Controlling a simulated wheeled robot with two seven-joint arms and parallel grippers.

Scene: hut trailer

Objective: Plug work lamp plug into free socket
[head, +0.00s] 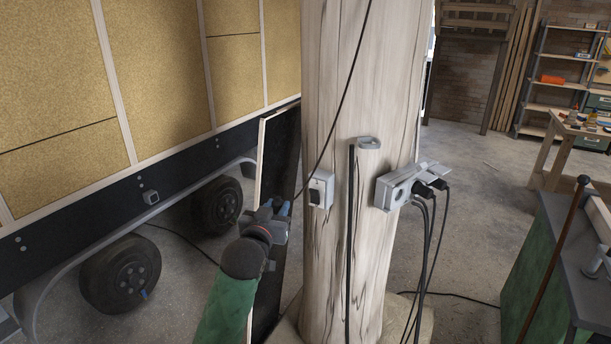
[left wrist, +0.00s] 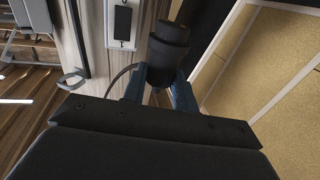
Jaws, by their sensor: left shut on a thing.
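My left gripper (head: 281,209) is left of the wooden post, below and left of the switch box. In the left wrist view its blue fingers (left wrist: 162,98) are shut on the black work lamp plug (left wrist: 168,48), which points away from the palm. In the head view the plug is too small or hidden to make out. A grey socket block (head: 385,192) sits on the post's right side. Its nearest round socket (head: 400,193) looks empty. Black plugs (head: 424,189) fill sockets farther right. The plug is well apart from the block. My right gripper is not in view.
A switch box (head: 320,189) and a grey hook bracket (head: 368,143) are on the post (head: 340,80). A thin black cable (head: 349,80) crosses the post from above. The trailer (head: 80,160) with wheels stands left. A green bench (head: 545,260) stands right.

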